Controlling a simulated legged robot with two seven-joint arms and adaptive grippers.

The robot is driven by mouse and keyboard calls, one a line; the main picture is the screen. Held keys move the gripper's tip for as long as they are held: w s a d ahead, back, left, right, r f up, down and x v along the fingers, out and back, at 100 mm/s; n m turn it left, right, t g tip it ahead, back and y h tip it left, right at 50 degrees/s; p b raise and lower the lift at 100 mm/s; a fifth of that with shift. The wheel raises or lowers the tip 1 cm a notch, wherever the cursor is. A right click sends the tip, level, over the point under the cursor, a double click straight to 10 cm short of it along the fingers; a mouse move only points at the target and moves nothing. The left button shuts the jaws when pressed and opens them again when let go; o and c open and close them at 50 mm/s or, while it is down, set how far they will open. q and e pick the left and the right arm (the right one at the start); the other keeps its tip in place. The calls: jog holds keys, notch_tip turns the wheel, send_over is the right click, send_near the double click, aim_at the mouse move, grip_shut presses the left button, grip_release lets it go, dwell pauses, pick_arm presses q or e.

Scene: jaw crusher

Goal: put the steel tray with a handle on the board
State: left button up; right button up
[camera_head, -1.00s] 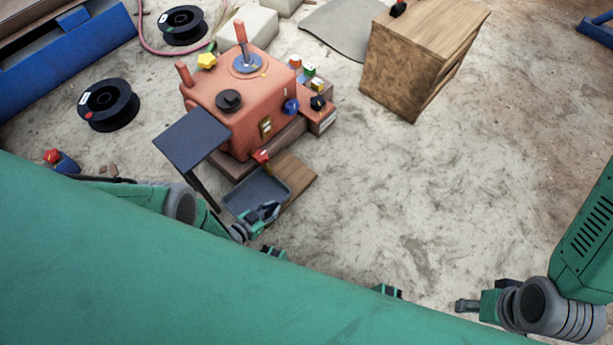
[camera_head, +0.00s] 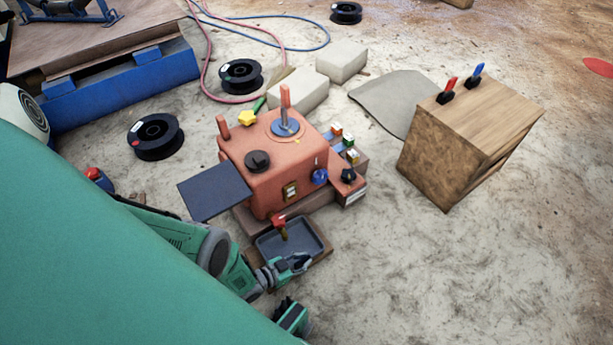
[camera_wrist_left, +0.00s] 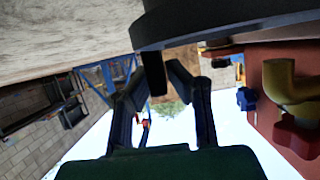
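The dark grey steel tray (camera_head: 290,240) lies in front of the red crusher in the head view, over the brown wooden board (camera_head: 322,258).
The red crusher (camera_head: 272,160) stands right behind the tray, with a dark plate (camera_head: 214,190) jutting left and a red-tipped lever (camera_head: 279,222) over the tray. A wooden cabinet (camera_head: 465,135) stands to the right. The floor between and in front is clear.

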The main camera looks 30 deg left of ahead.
pick_arm(q)
jog(key=shift+o, duration=1.3)
jog(key=shift+a+f, duration=0.1)
jog(key=shift+a, duration=0.05)
jog(key=shift+a+f, duration=0.15)
jog(key=shift+s+r, duration=0.2)
jog(key=p+v, duration=0.5)
jog(key=v, duration=0.6)
jog(key=w+d+r+n+g+y, duration=0.25)
jog(key=w+d+r+g, duration=0.3)
jog(key=r, duration=0.35)
jog(key=s+a+r+g, duration=0.2)
jog(key=s+r, duration=0.2)
jog(key=r, duration=0.3)
jog(key=s+a+r+n+g+y, duration=0.1)
jog(key=s+r, duration=0.3)
jog(key=r, duration=0.4)
jog(key=s+a+r+g+y, duration=0.1)
jog(key=s+a+r+g, duration=0.2)
jog(key=r, duration=0.4)
jog(key=shift+s+r, duration=0.2)
jog(key=shift+s, duration=0.7)
pick_arm(e)
jog(key=r, duration=0.5)
jog(key=shift+a+r, duration=0.2)
jog(key=shift+a, duration=0.1)
pick_arm(q)
jog(key=shift+n+y, duration=0.25)
